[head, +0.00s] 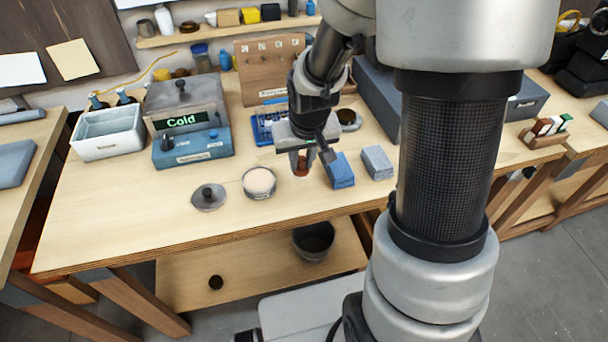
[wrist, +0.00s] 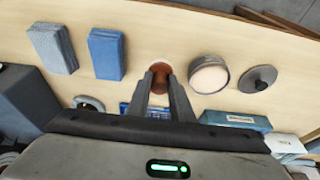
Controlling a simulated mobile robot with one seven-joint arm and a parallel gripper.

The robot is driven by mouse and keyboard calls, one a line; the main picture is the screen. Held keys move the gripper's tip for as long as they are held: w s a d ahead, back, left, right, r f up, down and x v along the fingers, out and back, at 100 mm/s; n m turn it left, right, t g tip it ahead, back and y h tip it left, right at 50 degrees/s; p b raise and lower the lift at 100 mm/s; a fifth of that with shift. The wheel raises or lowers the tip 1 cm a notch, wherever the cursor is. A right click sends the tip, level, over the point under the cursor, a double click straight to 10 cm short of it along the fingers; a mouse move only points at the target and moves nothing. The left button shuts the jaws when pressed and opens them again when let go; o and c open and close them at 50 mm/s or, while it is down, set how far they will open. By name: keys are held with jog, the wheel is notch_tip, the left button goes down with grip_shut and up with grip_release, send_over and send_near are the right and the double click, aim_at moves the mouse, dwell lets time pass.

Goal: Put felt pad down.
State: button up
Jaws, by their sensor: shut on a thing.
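The felt pad, a small rust-brown piece, shows between my fingertips in the head view (head: 302,166) and the wrist view (wrist: 160,70). My gripper (head: 301,172) points down over the workbench and is shut on it. The fingers hide part of it, and I cannot tell whether it touches the wood. The round tin with pale contents (head: 259,182) is left of my gripper in the head view, with a grey knobbed lid (head: 208,197) beyond it. A blue block (head: 340,170) and a grey-blue block (head: 377,162) lie to the right.
The workbench (head: 110,215) is bare at front left. A blue-grey box marked "Cold" (head: 190,140) and a white bin (head: 107,131) stand at the back left. A wooden board (head: 268,68) stands behind my gripper. A dark bucket (head: 314,241) sits on the lower shelf.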

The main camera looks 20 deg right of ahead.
aim_at(302, 172)
jog(key=shift+f, duration=2.2)
jog(key=shift+f+b, duration=0.25)
jog(key=shift+b, duration=0.2)
jog(key=o, duration=1)
jog(key=shift+r, duration=0.1)
